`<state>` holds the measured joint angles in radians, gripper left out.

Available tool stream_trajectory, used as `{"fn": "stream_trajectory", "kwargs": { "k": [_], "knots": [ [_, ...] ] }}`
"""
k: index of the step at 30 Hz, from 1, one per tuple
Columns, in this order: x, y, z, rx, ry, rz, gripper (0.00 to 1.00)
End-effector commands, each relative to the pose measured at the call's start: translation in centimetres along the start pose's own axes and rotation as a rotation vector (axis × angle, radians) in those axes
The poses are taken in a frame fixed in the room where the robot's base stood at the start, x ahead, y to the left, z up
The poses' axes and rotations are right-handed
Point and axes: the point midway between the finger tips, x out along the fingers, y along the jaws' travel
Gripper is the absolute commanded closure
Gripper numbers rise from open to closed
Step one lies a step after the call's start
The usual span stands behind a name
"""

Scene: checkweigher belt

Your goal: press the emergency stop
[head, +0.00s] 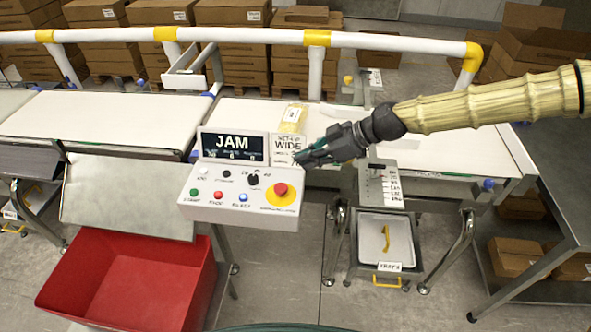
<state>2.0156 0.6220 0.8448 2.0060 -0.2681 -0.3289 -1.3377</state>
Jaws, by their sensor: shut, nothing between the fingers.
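The emergency stop is a red mushroom button (281,189) on a yellow round plate, at the right end of the white control panel (225,208). Whether it is pressed in cannot be told. The panel also carries a green, a red and a blue button, a white one and black knobs. A display (234,146) above it reads "JAM". My gripper (302,157) is shut and empty. In the picture it lies just above and right of the red button, in front of the "WIDE" card (287,149), with a visible gap to the button. The arm reaches in from the right.
A yellowish package (292,118) lies on the belt behind the card. White belts (95,125) run left and right behind the panel. A white and yellow guard rail (260,37) crosses the back.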

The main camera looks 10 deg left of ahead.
Motion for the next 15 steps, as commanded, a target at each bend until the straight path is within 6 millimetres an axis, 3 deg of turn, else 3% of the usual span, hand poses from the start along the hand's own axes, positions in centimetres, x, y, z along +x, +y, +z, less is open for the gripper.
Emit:
{"fn": "stream_trajectory", "kwargs": {
  "k": [6, 15],
  "knots": [
    [-2.2, 0.1, 0.0, -0.001, 0.001, 0.003, 1.00],
    [-3.0, 0.0, -0.1, -0.001, 0.000, 0.001, 1.00]
  ]
}}
